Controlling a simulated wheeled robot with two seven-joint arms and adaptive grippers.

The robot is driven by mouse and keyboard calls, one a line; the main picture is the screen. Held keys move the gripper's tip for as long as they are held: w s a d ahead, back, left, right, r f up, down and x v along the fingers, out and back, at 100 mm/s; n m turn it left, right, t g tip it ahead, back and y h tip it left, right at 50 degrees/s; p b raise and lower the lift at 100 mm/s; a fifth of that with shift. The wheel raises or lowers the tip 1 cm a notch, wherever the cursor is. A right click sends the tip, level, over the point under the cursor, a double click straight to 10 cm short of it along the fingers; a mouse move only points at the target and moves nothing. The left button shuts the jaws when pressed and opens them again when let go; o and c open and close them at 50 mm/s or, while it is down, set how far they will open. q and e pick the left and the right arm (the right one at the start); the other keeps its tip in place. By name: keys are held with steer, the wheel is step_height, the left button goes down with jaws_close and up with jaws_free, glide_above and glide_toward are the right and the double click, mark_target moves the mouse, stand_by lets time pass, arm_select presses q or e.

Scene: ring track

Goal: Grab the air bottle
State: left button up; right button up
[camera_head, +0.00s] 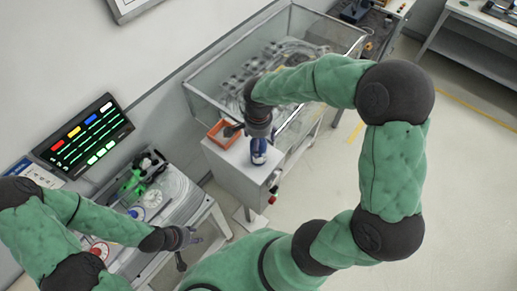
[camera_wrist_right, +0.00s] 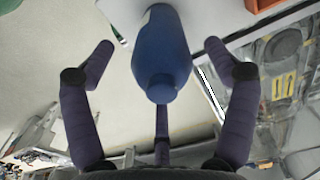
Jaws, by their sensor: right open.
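The air bottle is blue and stands on a small white cabinet (camera_head: 238,172). In the head view the bottle (camera_head: 258,158) shows just below my right gripper (camera_head: 258,128), which partly covers it. In the right wrist view the bottle (camera_wrist_right: 161,55) lies between the spread fingers of my right gripper (camera_wrist_right: 157,60), with gaps on both sides. The right gripper is open and holds nothing. My left gripper (camera_head: 186,250) is at the lower left, far from the bottle, beside the left workbench; its finger state is unclear.
An orange bin (camera_head: 222,134) sits on the cabinet left of the bottle. A glass-walled case (camera_head: 285,60) with metal parts stands behind. A workbench (camera_head: 172,212) with a green tool and dials is at left. Clear floor (camera_head: 460,190) lies at right.

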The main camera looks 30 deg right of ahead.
step_height(320, 180, down, 2)
steer(key=shift+w, duration=0.1)
steer(key=c, duration=0.5)
steer(key=shift+r, duration=0.1)
jaws_close()
